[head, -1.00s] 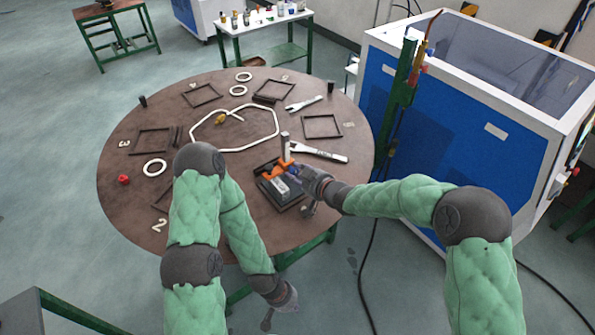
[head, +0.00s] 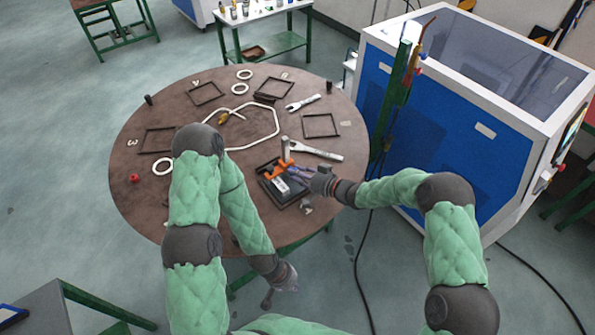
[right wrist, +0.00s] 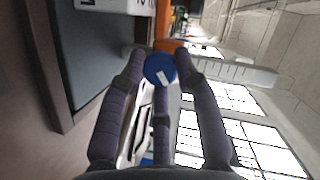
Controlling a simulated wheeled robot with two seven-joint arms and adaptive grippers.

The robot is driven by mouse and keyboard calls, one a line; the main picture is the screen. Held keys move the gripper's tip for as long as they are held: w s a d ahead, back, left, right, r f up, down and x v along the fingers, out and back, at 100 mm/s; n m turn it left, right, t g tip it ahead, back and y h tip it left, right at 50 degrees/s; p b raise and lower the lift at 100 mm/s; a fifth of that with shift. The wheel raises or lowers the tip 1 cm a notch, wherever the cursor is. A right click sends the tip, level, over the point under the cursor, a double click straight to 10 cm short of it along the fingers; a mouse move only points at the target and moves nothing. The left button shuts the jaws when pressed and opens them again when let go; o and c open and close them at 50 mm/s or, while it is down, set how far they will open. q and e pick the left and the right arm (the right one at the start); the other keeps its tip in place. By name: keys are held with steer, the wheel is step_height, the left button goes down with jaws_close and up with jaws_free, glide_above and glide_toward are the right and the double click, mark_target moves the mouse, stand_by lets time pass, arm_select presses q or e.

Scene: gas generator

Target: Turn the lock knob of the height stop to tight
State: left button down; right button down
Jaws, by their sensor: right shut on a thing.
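The height stop stands near the right front edge of the round table, with a grey post (head: 285,148), an orange piece (head: 276,171) and a black base (head: 288,192). In the right wrist view the lock knob (right wrist: 160,69) is a blue disc with a white mark, beside the orange part (right wrist: 168,46). My right gripper (head: 296,172) reaches in from the right. Its dark fingers close around the knob in the wrist view. In the head view the knob is largely hidden by them.
The brown round table (head: 185,112) carries dark frames, white rings (head: 163,166), a bent white loop and wrenches (head: 315,152). A large blue and white machine (head: 450,130) stands right of the table. A green-legged grey table is at lower left.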

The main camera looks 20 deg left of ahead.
steer(key=m, duration=0.1)
steer(key=m+y+b, duration=0.1)
steer(key=shift+s+f+m+g+y, duration=0.1)
steer(key=shift+f+m+g+y, duration=0.2)
steer(key=shift+f+m, duration=0.1)
steer(key=shift+m+y+b, duration=0.7)
steer(key=shift+m+b, duration=0.3)
steer(key=shift+m, duration=0.7)
steer(key=c, duration=0.9)
jaws_free()
steer(key=shift+r, duration=0.15)
steer(key=shift+d, duration=0.1)
